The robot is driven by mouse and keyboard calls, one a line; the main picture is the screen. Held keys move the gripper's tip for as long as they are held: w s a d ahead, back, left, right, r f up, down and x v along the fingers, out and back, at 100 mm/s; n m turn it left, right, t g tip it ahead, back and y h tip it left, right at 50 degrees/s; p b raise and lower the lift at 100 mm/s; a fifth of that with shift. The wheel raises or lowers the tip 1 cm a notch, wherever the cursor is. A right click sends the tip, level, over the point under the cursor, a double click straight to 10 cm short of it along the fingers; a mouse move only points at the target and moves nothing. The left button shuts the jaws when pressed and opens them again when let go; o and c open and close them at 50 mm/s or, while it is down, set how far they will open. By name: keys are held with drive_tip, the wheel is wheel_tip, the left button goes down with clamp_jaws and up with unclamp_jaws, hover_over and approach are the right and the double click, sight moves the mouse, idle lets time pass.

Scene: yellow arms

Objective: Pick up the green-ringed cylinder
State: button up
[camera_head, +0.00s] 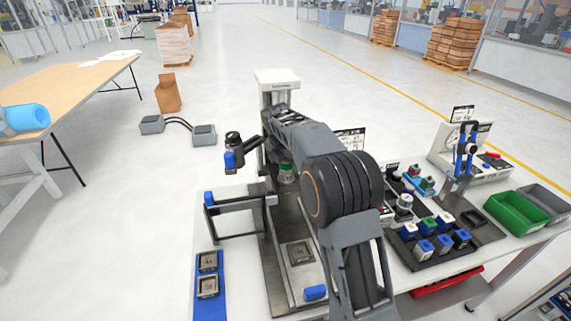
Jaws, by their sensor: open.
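A cylinder with a green ring (287,172) shows beside my forearm, low in front of the column of a white-topped stand (277,78). My arm covers part of it, so its full shape and base are hidden. My arm reaches forward over the bench, with its far end close to that stand. My gripper (273,155) is mostly hidden behind my own arm, near the green-ringed cylinder. It is open. I cannot tell how far its fingers are from the cylinder or whether they touch it.
A dark tray (433,262) at right holds several blue- and green-topped blocks. A purple-ringed cylinder (404,203) stands behind them. Green (517,211) and grey bins sit at the right edge. A black and blue part (232,153) and a dark frame (235,203) stand left.

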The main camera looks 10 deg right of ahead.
drive_tip(key=shift+f, duration=0.1)
drive_tip(key=c, duration=1)
drive_tip(key=shift+c, duration=0.3)
